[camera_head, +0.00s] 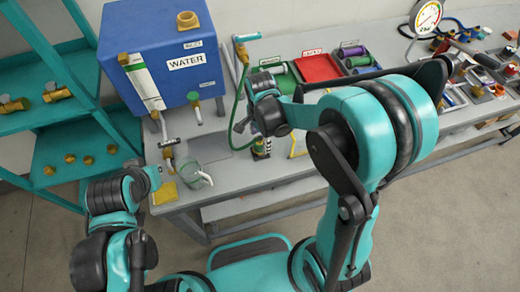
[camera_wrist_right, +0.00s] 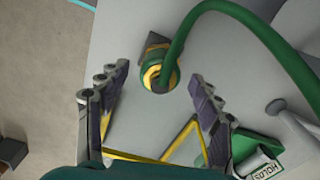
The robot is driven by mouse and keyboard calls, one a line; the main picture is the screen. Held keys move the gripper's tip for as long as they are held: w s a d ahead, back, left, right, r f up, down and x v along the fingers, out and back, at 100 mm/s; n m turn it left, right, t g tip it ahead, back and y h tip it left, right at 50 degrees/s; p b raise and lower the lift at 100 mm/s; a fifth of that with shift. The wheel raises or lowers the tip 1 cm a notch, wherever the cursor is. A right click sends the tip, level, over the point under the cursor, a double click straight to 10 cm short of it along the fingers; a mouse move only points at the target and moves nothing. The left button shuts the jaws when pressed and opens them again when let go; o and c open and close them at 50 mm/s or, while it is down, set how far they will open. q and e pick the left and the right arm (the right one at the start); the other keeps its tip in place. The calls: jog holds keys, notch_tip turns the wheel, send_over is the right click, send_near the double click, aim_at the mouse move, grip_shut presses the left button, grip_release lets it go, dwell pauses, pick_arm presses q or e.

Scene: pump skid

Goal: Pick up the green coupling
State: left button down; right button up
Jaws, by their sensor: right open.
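The green coupling (camera_wrist_right: 160,74), a round green piece with yellow bands, shows in the right wrist view near the top middle. In the head view a small green, yellow and black piece (camera_head: 261,148), which looks like it, stands on the bench below my right wrist. My right gripper (camera_wrist_right: 154,88) is open, its two fingers on either side of the coupling in the picture, with no visible contact.
A blue water tank (camera_head: 180,85) stands at the back left of the grey bench. A clear beaker (camera_head: 193,175) stands near the left front edge. A yellow frame (camera_wrist_right: 185,133) lies near the right fingers.

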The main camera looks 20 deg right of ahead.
jog(key=shift+f, duration=0.35)
jog(key=c, duration=1.4)
notch_tip(320, 180, up, 10)
jog(key=p, duration=0.3)
jog(key=shift+r, duration=0.1)
